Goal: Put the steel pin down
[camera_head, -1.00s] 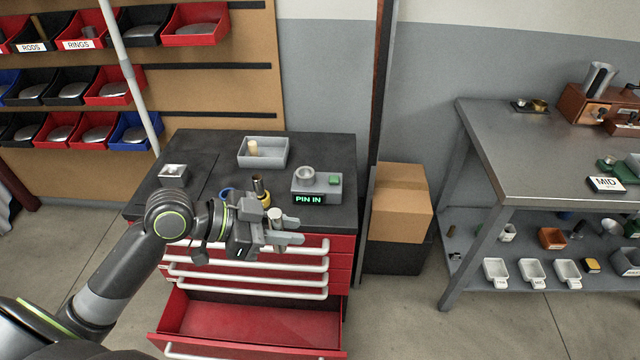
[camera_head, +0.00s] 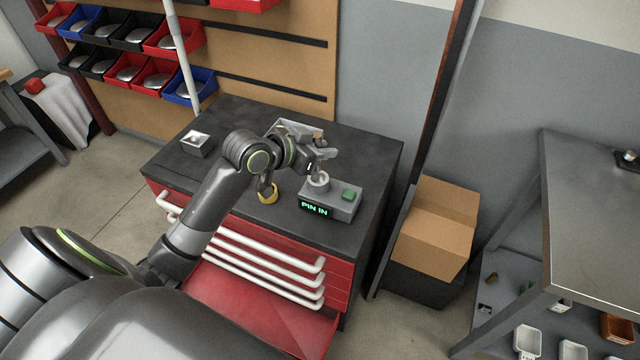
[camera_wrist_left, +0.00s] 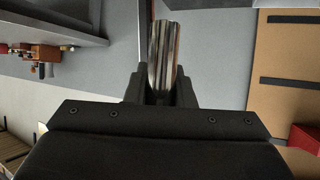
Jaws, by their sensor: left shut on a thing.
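The steel pin (camera_wrist_left: 163,60) is a shiny metal cylinder, seen upright in the left wrist view between my fingers. My left gripper (camera_head: 325,152) is shut on it. In the head view the gripper is above the back part of the dark cabinet top (camera_head: 365,165), just behind a grey device (camera_head: 338,202) with a round socket (camera_head: 318,182), a green button and a display reading "PIN IN". The pin is hard to make out there. A grey tray (camera_head: 287,125) at the back is mostly hidden by the gripper. My right gripper is not in view.
A small square dish (camera_head: 196,143) stands at the cabinet's left. A yellow ringed item (camera_head: 268,194) is close under my arm. A red drawer (camera_head: 250,315) is open in front. Cardboard boxes (camera_head: 438,225) and a steel bench (camera_head: 595,210) stand to the right.

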